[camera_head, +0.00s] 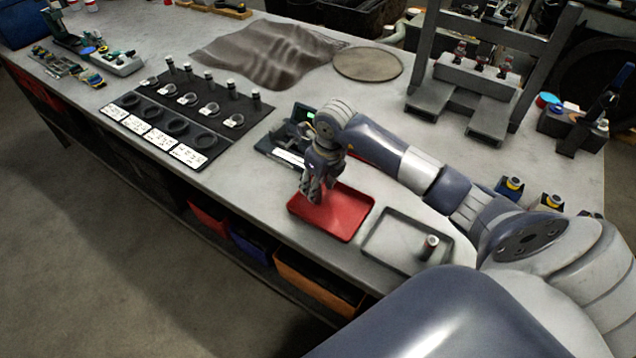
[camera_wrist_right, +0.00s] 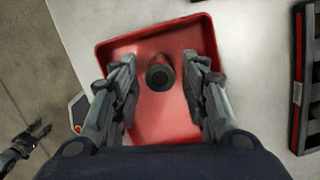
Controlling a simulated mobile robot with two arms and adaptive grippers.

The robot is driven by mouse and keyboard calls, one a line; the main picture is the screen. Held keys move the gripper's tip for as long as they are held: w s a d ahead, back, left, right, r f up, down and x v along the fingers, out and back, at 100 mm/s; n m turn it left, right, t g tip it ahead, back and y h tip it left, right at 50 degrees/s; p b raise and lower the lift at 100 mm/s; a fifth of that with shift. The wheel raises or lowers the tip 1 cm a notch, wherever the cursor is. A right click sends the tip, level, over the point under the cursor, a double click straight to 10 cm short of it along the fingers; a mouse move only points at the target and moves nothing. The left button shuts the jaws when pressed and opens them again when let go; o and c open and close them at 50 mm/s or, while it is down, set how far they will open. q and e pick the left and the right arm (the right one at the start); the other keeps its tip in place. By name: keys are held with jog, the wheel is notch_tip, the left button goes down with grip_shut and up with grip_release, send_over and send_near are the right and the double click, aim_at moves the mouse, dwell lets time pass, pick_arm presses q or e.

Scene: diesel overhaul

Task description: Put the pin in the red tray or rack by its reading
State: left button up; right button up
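The red tray (camera_head: 335,219) lies near the front edge of the bench; it also fills the middle of the right wrist view (camera_wrist_right: 150,125). A dark round-ended pin (camera_wrist_right: 160,76) stands in the tray, seen end-on. My right gripper (camera_head: 313,197) is low over the tray's left side. Its two fingers (camera_wrist_right: 162,84) are open on either side of the pin, with a gap on both sides. In the head view the gripper hides this pin. The black rack (camera_head: 236,131) with several pins, rings and white cards is further left. My left gripper (camera_wrist_right: 38,133) shows small at the wrist view's lower left; its opening is unclear.
A grey tray (camera_head: 381,246) with one upright pin (camera_head: 429,247) lies right of the red tray. A dark device with a green display (camera_head: 301,113) stands behind my right gripper. A grey press frame (camera_head: 487,75) stands at the back right. A crumpled cloth (camera_head: 268,52) lies behind the rack.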

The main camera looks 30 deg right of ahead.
jog(key=shift+r, duration=0.1)
jog(key=shift+r, duration=0.55)
notch_tip(320, 180, up, 11)
jog(key=s+b, duration=0.2)
jog(key=b, duration=0.1)
jog(key=shift+s+d+b, duration=0.2)
jog(key=shift+b, duration=0.1)
jog(key=shift+f, duration=0.2)
